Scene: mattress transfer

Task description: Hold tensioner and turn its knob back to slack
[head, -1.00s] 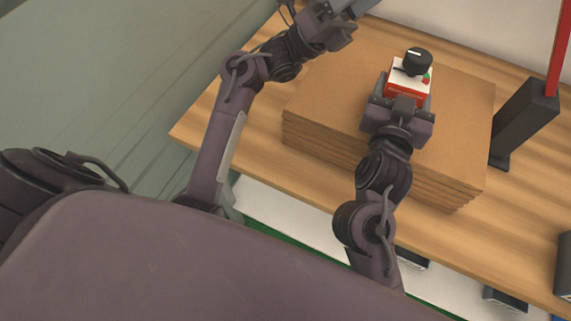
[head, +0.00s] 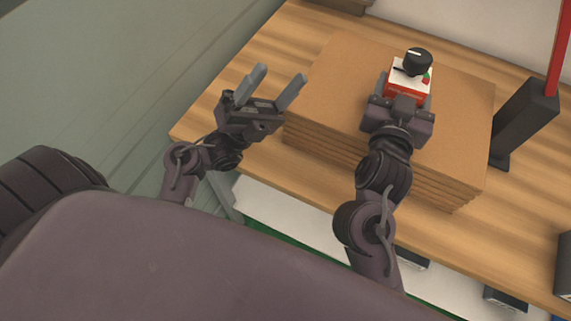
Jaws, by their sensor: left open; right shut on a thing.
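The tensioner (head: 407,87) is a small box with a red lower part and a white top, resting on or just above a stack of brown boards. Its black knob (head: 417,61) stands on the white top with a white mark on it. A small green and red detail shows beside the knob. My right gripper (head: 405,92) is shut on the tensioner from the near side, its fingers partly hidden by its own body. My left gripper (head: 278,86) is open and empty, left of the board stack, with its fingers pointing up and to the right, apart from the knob.
The stack of brown boards (head: 340,80) lies on a wooden table (head: 225,110). A black stand (head: 525,120) with a red upright post (head: 559,50) stands to the right. A dark object sits at the table's top edge. Bare table shows left of the stack.

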